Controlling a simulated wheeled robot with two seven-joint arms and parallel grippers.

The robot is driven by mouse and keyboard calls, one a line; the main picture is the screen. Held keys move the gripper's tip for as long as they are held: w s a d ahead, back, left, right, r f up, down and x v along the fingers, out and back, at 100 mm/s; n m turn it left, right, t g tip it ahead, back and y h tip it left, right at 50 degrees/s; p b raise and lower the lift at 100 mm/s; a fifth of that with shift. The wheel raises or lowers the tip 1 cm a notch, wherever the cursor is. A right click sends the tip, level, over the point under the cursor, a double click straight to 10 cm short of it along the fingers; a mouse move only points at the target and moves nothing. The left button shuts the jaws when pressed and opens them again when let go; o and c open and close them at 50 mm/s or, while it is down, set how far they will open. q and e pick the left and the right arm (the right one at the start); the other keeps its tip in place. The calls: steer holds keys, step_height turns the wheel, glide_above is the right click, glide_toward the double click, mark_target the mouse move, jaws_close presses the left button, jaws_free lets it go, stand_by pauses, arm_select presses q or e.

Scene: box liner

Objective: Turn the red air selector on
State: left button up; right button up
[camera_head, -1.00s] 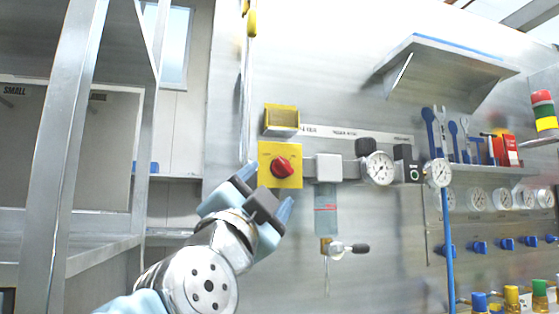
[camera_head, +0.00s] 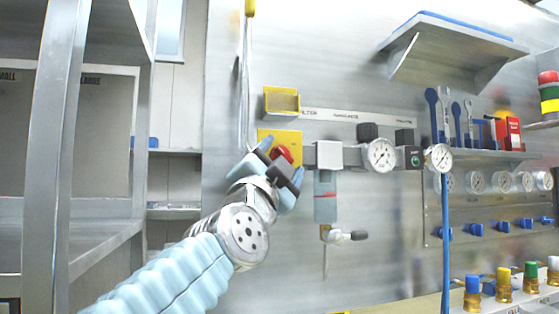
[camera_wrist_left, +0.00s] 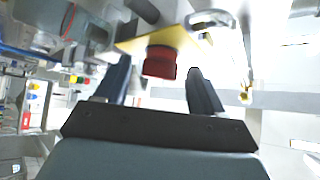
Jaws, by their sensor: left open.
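The red air selector knob (camera_head: 283,153) sits on a square yellow plate (camera_head: 290,137) on the metal wall panel. My left gripper (camera_head: 282,160) is in front of the plate, with one blue finger on each side of the knob, and partly hides both. In the left wrist view the red knob (camera_wrist_left: 160,62) shows between the tips of the open left gripper (camera_wrist_left: 160,75), below the yellow plate (camera_wrist_left: 140,38). I cannot tell whether the fingers touch the knob. My right gripper is not in view.
A grey valve body and a round gauge (camera_head: 379,155) are mounted right of the selector. A yellow holder (camera_head: 281,101) is fixed above it. A blue hose (camera_head: 446,240) hangs farther right. A metal shelf frame (camera_head: 62,150) stands at the left.

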arm_select(q)
steer(key=c, duration=1.1)
steer(key=shift+m, duration=0.3)
steer(key=shift+a+r+m+g+h, duration=0.15)
steer(key=shift+m+g+h, duration=0.1)
steer(key=shift+m+g, duration=0.8)
steer(key=shift+r+m+g+h, duration=0.25)
steer(key=shift+m+g, duration=0.55)
steer(key=shift+m, duration=0.4)
steer(key=shift+a+r+m+g+h, duration=0.1)
steer(key=shift+m+g+h, duration=0.2)
steer(key=shift+m+g, duration=0.75)
steer(key=o, duration=1.1)
